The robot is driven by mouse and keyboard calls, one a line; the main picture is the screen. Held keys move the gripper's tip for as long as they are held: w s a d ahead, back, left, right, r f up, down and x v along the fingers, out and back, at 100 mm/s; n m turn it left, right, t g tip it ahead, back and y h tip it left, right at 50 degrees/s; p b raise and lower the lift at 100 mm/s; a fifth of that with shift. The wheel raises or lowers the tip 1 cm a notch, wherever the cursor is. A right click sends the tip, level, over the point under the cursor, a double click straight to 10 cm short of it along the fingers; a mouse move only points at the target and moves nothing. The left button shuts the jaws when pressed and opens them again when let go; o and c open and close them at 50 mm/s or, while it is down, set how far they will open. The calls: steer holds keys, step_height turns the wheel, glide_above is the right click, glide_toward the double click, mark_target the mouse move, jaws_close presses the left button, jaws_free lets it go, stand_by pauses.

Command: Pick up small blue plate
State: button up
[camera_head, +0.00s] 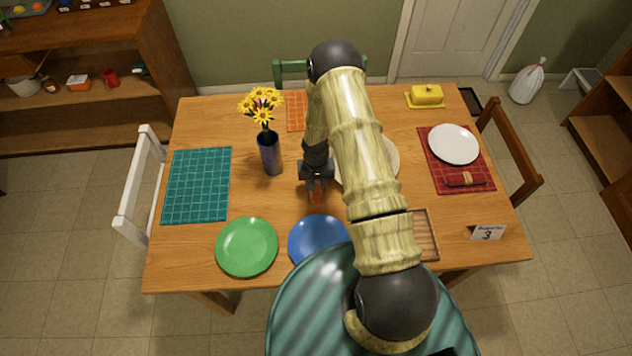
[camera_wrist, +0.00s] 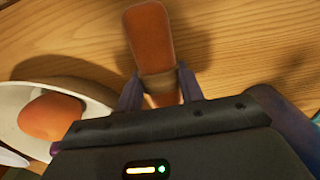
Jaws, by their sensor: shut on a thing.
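The small blue plate (camera_head: 312,235) lies on the table near its front edge, partly hidden by my own body. My gripper (camera_head: 317,184) is beyond the plate, over the middle of the table, and apart from it. It is shut on an orange-brown object (camera_wrist: 150,40), possibly a rolled napkin with a band around it. In the wrist view the object sticks out past both fingers, close above the wood. The blue plate does not show in the wrist view.
A green plate (camera_head: 246,247) lies left of the blue one. A dark vase (camera_head: 270,153) with yellow flowers stands left of my gripper. A white dish (camera_wrist: 22,94) holding an orange item is close by. A wooden tray (camera_head: 428,236) is right of my arm.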

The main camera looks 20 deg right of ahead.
steer(key=o, duration=1)
steer(key=shift+f, duration=0.1)
step_height(320, 180, up, 12)
steer(key=b, duration=0.2)
steer(key=shift+r+b, duration=0.2)
steer(key=shift+b, duration=0.1)
steer(key=shift+r, duration=0.1)
steer(key=s+r+t, duration=0.1)
steer(key=s+r, duration=0.4)
steer(key=r, duration=0.1)
steer(key=s+r+n, duration=0.1)
steer(key=s+r, duration=0.5)
steer(key=r, duration=0.1)
steer(key=s+a+r+n+t, duration=0.1)
steer(key=s+r, duration=0.5)
steer(key=r, duration=0.1)
steer(key=shift+a+r+t, duration=0.1)
steer(key=shift+t, duration=0.2)
steer(key=shift+w, duration=0.1)
